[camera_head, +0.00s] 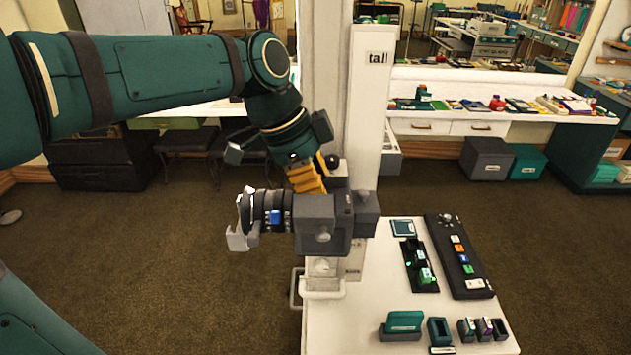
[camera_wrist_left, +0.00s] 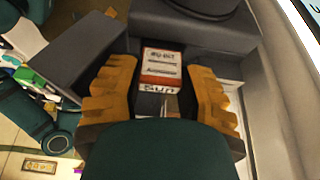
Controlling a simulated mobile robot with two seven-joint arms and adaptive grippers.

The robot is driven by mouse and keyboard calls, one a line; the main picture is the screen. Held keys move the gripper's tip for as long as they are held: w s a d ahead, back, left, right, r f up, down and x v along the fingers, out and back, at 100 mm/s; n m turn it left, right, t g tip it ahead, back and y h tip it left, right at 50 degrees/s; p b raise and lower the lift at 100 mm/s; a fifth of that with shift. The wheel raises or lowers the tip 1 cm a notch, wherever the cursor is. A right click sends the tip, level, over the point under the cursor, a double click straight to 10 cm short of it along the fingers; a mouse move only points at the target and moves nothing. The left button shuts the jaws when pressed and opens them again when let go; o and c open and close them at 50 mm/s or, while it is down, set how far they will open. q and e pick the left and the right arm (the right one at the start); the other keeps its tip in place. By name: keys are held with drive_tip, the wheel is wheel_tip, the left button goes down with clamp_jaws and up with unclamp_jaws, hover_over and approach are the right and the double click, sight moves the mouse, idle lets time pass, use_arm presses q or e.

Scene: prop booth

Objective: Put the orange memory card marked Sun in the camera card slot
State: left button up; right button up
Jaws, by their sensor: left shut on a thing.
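The orange memory card (camera_wrist_left: 160,68), with a white label and lettering that looks like Sun, is between the yellow fingers of my left gripper (camera_wrist_left: 158,95) in the left wrist view. The gripper is shut on it. In the head view my left gripper (camera_head: 307,178) is at the top of the grey camera (camera_head: 325,222), whose lens end faces left. The card is hidden there by the fingers. Grey camera parts (camera_wrist_left: 180,28) lie close around the card's far end in the wrist view. I cannot tell whether the card is inside the slot. My right gripper is not in view.
A white column (camera_head: 365,130) with a sign reading tall stands right behind the camera. On the white table (camera_head: 365,300) to the right are a dark panel with coloured pieces (camera_head: 460,255), a teal block (camera_head: 403,322) and several small holders (camera_head: 482,328).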

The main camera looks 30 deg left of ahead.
use_arm(q)
drive_tip(key=shift+f, duration=0.2)
drive_tip(key=o, duration=1)
drive_tip(key=shift+c, duration=0.2)
drive_tip(key=shift+o, duration=0.6)
drive_tip(key=shift+s+r, duration=0.1)
drive_tip(key=shift+r+p, duration=2.65)
drive_tip(key=shift+r, duration=0.85)
